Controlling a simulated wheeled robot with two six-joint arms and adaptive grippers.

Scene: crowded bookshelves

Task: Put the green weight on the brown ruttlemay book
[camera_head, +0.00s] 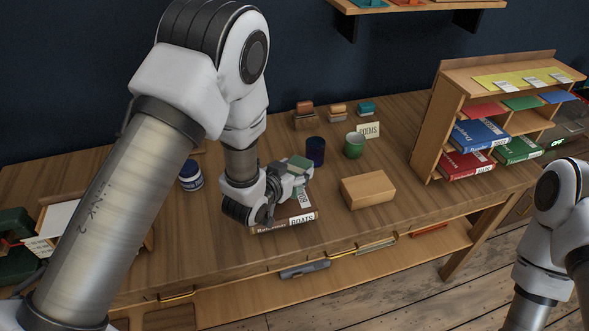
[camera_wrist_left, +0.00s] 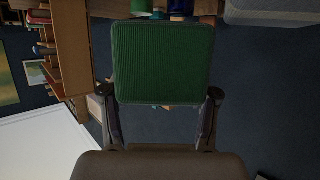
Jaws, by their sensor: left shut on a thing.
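My left gripper (camera_head: 292,178) is shut on the green weight, whose top (camera_head: 299,163) shows at the fingertips. In the left wrist view, the green weight (camera_wrist_left: 162,62) is a flat ribbed face between the two fingers (camera_wrist_left: 160,112). The brown ruttlemay book (camera_head: 285,223) lies flat near the table's front edge, its spine with a white BOATS label facing front. The gripper is over the book and hides much of its cover. I cannot tell whether the weight touches the book. My right arm shows at the far right, but its gripper is out of view.
A tan box (camera_head: 368,190) lies right of the book. A dark blue cup (camera_head: 315,151), green cup (camera_head: 353,146) and POEMS card (camera_head: 368,131) stand behind. A blue jar (camera_head: 191,177) is at left. A book rack (camera_head: 433,125) stands at right.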

